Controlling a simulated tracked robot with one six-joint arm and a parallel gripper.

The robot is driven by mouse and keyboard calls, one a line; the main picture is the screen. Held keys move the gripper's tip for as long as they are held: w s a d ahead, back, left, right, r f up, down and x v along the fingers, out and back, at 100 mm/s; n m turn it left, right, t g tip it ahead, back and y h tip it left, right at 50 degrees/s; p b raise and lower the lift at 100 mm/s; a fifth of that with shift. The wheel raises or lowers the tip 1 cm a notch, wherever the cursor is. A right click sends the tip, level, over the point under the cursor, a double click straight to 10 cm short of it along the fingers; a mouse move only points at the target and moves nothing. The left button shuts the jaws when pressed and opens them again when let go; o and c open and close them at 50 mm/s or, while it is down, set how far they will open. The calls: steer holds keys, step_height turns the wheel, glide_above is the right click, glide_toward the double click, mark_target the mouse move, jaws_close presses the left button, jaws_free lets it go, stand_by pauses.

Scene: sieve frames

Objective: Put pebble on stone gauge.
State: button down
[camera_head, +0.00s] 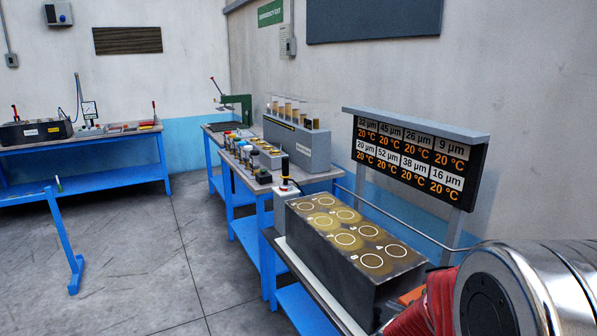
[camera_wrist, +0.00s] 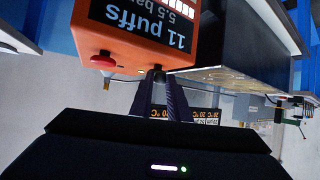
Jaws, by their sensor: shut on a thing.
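A dark block with a brownish top and several white rings (camera_head: 305,248) stands on the near bench in the head view. It looks like the stone gauge, and its rings look empty. My gripper (camera_wrist: 160,82) shows in the wrist view, with two dark fingers close together. They are shut on a small dark thing (camera_wrist: 157,74) at their tips, mostly hidden. I cannot tell from its look whether it is the pebble. An orange box (camera_wrist: 135,40) with a puffs and bar readout is just beyond the fingertips.
A display board (camera_head: 415,155) with µm and °C readings stands behind the block. A metal rail (camera_head: 395,217) runs along the bench. A grey rack with tubes (camera_head: 296,145) and several small jars stand farther back.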

steer(key=a+r+n+t+y, duration=0.1)
steer(key=a+n+y, duration=0.2)
steer(key=a, duration=1.3)
steer(key=shift+s+a+n+t+y, duration=0.15)
steer(key=shift+a+n+t+y, duration=0.15)
steer(key=shift+n+t, duration=0.1)
steer(key=shift+d, duration=0.1)
